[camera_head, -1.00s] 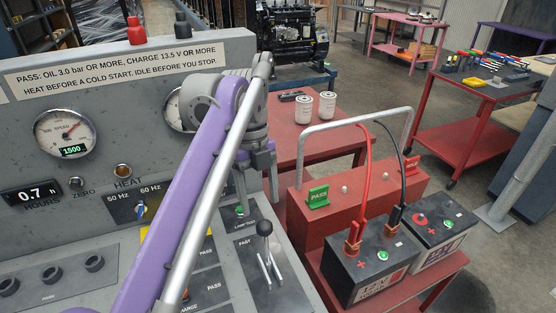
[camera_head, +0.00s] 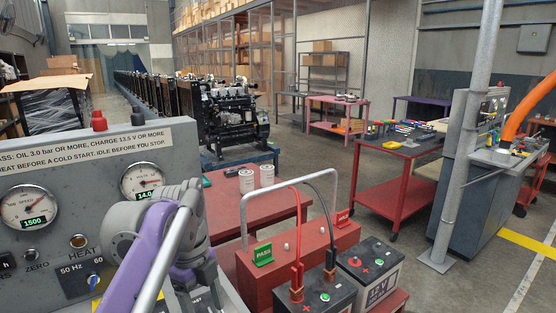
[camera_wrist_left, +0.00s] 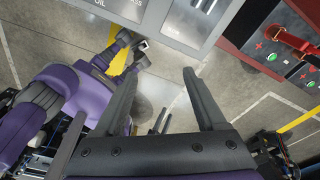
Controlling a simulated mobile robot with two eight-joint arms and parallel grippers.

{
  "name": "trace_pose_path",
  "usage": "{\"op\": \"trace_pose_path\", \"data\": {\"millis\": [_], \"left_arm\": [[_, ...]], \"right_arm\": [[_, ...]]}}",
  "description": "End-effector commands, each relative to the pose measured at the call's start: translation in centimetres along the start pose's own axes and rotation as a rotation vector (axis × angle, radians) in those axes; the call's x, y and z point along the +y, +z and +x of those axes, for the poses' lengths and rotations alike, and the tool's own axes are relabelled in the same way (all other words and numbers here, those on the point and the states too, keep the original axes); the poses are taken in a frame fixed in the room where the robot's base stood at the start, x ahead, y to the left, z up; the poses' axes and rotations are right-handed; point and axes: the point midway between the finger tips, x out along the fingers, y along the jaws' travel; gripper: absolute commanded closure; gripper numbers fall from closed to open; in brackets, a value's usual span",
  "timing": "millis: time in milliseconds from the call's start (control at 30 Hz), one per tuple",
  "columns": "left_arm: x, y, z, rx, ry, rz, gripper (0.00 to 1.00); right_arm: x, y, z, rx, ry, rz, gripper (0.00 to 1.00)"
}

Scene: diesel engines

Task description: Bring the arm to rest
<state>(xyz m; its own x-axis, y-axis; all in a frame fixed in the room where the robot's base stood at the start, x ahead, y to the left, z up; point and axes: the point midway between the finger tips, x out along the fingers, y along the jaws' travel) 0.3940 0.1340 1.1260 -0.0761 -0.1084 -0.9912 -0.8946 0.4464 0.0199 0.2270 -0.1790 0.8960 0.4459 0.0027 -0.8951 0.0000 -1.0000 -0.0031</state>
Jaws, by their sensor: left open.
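My left arm (camera_head: 175,245), purple and grey, reaches in from the bottom of the head view. It stands in front of the grey control panel (camera_head: 100,150), and its wrist end is beside the red battery stand. In the left wrist view my left gripper (camera_wrist_left: 162,98) is open, with two dark fingers wide apart and nothing between them. The floor and the panel's lower edge show beyond the fingers.
Right of the arm is a red stand (camera_head: 315,250) with a metal hoop, a green PASS tag and two batteries (camera_head: 370,270). A red table (camera_head: 225,200) holds two white cans. A red cart (camera_head: 385,185) and a grey pole stand further right. Open floor lies between them.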

Motion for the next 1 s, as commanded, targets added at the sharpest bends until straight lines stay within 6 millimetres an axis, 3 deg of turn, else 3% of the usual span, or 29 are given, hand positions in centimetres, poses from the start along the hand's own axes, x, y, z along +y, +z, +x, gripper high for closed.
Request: {"op": "trace_pose_path", "data": {"millis": [267, 600, 800, 1000], "left_arm": [[4.5, 0.1, 5.3, -0.060, -0.190, -0.678, 0.27], [12.3, -0.5, 15.6, 0.085, -0.509, -1.590, 0.27], [15.0, -0.8, 19.4, 0.204, -0.610, -1.880, 0.27], [15.5, -0.9, 20.2, 0.238, -0.630, -1.947, 0.27]], "right_arm": [[0.0, -0.9, -1.0, 0.006, 0.000, 0.000, 0.50], [0.0, -1.9, -2.2, 0.014, 0.000, 0.000, 0.50], [0.0, -2.2, -2.5, 0.016, 0.000, 0.000, 0.50], [0.0, -2.3, -2.5, 0.017, 0.000, 0.000, 0.50]]}}
